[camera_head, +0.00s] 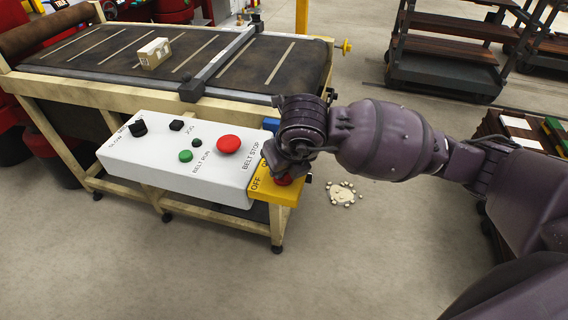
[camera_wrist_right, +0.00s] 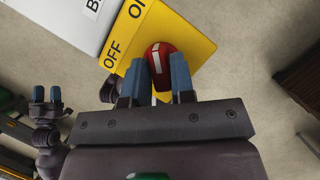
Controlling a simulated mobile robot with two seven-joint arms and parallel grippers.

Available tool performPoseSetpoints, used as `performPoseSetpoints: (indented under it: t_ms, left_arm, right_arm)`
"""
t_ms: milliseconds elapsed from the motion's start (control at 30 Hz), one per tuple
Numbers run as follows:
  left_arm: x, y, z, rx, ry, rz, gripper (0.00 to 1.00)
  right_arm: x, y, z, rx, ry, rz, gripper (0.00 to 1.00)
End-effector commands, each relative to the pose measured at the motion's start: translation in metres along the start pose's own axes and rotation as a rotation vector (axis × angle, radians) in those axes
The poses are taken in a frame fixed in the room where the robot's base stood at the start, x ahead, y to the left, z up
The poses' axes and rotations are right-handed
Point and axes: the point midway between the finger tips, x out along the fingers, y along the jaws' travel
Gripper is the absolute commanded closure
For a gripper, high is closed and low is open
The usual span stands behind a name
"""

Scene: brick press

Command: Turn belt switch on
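The belt switch is a red knob (camera_wrist_right: 162,58) with a white line, on a yellow panel (camera_wrist_right: 200,31) marked OFF and ON. In the head view, the yellow panel (camera_head: 262,191) is at the right end of the white control box, and the knob (camera_head: 284,180) is mostly hidden by my right gripper (camera_head: 286,166). In the wrist view, the two blue fingers of the right gripper (camera_wrist_right: 161,70) are apart, over the knob's near sides; contact cannot be told. What looks like my left gripper (camera_wrist_right: 47,95) shows far left there, fingers apart and empty.
The white control box (camera_head: 130,166) has a red stop button (camera_head: 228,144), a green button (camera_head: 185,156) and black knobs close left of the panel. Open floor lies in front.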

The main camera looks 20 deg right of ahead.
Motion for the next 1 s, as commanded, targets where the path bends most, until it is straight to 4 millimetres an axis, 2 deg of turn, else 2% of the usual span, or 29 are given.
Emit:
performPoseSetpoints:
  t_ms: [33, 133, 467, 667, 1000]
  left_arm:
    - [0.0, 0.0, 0.0, 0.0, 0.0, 0.0, 0.43]
    - [0.0, 0.0, 0.0, 0.0, 0.0, 0.0, 0.43]
    - [0.001, 0.0, -0.003, 0.001, 0.005, 0.001, 0.43]
    - [0.002, 0.0, -0.006, 0.001, 0.01, 0.001, 0.43]
    - [0.001, 0.0, -0.009, 0.002, 0.014, 0.002, 0.43]
  right_arm:
    - [0.0, 0.0, 0.0, 0.0, 0.0, 0.0, 0.69]
    - [0.0, 0.0, 0.0, -0.001, 0.0, 0.0, 0.55]
    - [-0.003, 0.0, 0.0, -0.002, -0.001, 0.001, 0.55]
    - [-0.028, 0.0, 0.001, -0.003, -0.004, 0.002, 0.55]
    - [-0.088, 0.0, 0.001, -0.003, -0.003, 0.001, 0.55]
